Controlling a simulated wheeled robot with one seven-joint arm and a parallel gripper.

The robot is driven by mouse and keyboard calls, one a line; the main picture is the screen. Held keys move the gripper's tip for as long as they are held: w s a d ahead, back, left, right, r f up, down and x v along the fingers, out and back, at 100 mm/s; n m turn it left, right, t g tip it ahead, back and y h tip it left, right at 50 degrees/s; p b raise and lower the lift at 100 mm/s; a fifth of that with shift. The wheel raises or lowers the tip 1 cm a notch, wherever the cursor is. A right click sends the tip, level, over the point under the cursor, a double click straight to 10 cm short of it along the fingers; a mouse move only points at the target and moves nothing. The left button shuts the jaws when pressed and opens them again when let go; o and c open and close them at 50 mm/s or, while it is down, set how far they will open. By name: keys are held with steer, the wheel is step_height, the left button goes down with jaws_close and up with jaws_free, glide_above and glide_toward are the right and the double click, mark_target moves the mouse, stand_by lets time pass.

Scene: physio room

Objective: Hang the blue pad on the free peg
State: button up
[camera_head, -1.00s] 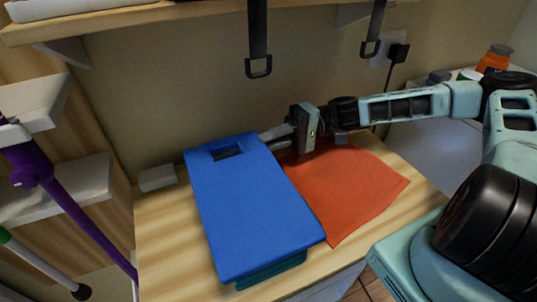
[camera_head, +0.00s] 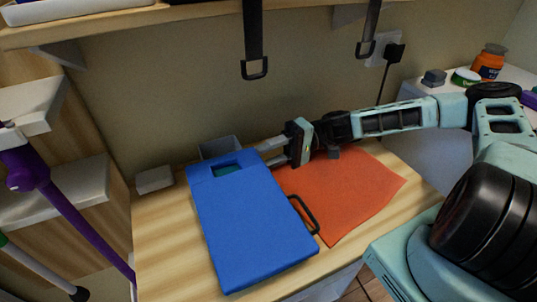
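The blue pad (camera_head: 252,225) lies on the wooden worktop, with a slot (camera_head: 228,170) near its far end. I cannot make out a free peg for certain in this view.
An orange cloth (camera_head: 345,190) lies right of the pad, with a black loop (camera_head: 307,216) at the pad's edge. A grey box (camera_head: 218,146) and pale block (camera_head: 154,180) stand behind. Buckled straps (camera_head: 254,40) hang above. A purple pole (camera_head: 70,215) stands left.

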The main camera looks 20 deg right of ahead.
steer(key=shift+f+b, duration=0.25)
steer(key=shift+b, duration=0.05)
steer(key=d, duration=0.7)
steer(key=shift+w, duration=0.4)
step_height(320, 180, up, 8)
steer(key=shift+d+r+p, duration=0.15)
steer(key=shift+d+p, duration=0.1)
steer(key=shift+p, duration=0.05)
steer(key=shift+s, duration=0.1)
